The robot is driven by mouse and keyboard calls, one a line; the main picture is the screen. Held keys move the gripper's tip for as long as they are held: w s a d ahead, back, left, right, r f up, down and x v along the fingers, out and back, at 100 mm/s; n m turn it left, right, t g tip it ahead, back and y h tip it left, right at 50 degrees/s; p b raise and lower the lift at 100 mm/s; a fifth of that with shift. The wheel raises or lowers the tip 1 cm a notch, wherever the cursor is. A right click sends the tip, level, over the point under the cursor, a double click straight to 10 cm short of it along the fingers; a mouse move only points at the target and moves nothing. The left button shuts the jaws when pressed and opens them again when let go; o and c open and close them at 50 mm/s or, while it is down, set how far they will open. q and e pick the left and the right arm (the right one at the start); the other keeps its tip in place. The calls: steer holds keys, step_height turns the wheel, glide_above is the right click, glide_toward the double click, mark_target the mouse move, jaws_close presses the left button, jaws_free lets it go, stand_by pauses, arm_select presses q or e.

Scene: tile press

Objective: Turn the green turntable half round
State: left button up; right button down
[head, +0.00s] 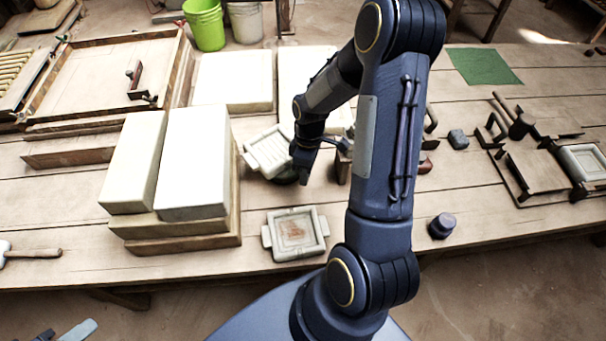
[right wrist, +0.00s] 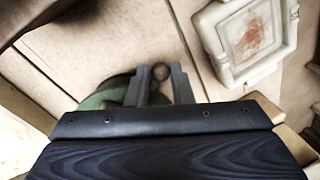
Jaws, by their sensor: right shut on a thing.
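The green turntable (head: 286,178) is mostly hidden under a pale mould (head: 268,151) and behind my right gripper in the head view. In the right wrist view a curved part of the green turntable (right wrist: 108,92) shows left of the fingers. My right gripper (head: 303,172) is low at the turntable's near right edge. In the right wrist view its fingers (right wrist: 160,88) are shut on a small round dark knob (right wrist: 160,72) at the turntable's rim. How the knob joins the turntable is hidden. My left gripper is not in view.
A second pale mould (head: 318,238) with a reddish mark lies on the table just in front. White blocks on boards (head: 190,243) stand to the left. A dark blue knobbed thing (head: 442,226) stands on the right. Bare table lies between it and the tools farther right.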

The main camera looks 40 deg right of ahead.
steer(key=shift+w+d+n, duration=0.1)
steer(key=shift+d+n, duration=0.05)
steer(key=shift+n, duration=0.25)
stand_by(0.3)
steer(key=c, duration=1.6)
jaws_free()
steer(key=shift+w+d+r, duration=0.15)
steer(key=shift+d+r, duration=0.05)
steer(key=shift+r, duration=1.1)
steer(key=shift+w+d+r, duration=0.15)
steer(key=shift+w+r, duration=0.05)
steer(key=shift+r, duration=1.1)
steer(key=shift+w+d+r, duration=0.15)
steer(key=shift+d+r, duration=0.05)
steer(key=shift+r, duration=1.1)
